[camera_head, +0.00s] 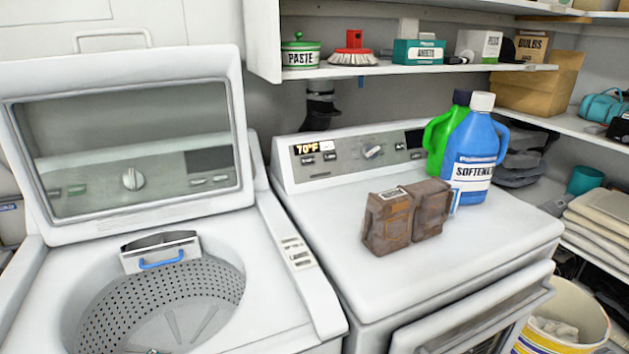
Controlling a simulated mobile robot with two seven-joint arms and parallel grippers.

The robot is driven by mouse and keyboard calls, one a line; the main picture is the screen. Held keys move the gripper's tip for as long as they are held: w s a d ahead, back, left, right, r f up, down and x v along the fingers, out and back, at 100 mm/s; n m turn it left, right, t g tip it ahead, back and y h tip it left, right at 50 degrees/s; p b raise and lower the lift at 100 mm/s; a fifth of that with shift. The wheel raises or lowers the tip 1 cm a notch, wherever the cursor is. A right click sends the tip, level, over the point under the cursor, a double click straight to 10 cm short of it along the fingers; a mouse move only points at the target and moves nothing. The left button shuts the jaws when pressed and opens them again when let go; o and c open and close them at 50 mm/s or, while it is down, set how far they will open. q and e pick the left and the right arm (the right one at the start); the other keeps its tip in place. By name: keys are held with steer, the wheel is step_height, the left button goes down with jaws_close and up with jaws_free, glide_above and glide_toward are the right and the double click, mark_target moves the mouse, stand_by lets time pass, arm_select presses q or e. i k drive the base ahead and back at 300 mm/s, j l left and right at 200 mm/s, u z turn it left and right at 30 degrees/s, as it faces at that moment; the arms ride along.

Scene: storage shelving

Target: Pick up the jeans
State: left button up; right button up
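No item is clearly recognisable as jeans. Dark grey folded cloth (519,168) lies in a stack behind the bottles, at the right of the dryer; I cannot tell whether it is jeans. Pale folded cloth (603,217) is stacked on the shelf at the right edge. A light crumpled cloth (556,328) lies in a bucket at the lower right; its kind cannot be told. Neither of my grippers is in view.
The washer (22,262) stands open with its lid up; the visible drum looks empty. The dryer (335,270) bears two brown block-like items (408,216), a blue softener bottle (473,155) and a green bottle (436,143). The bucket (593,315) stands beside it. A shelf (400,69) hangs above.

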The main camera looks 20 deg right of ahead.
mark_target(396, 218)
steer(key=z, duration=1.2)
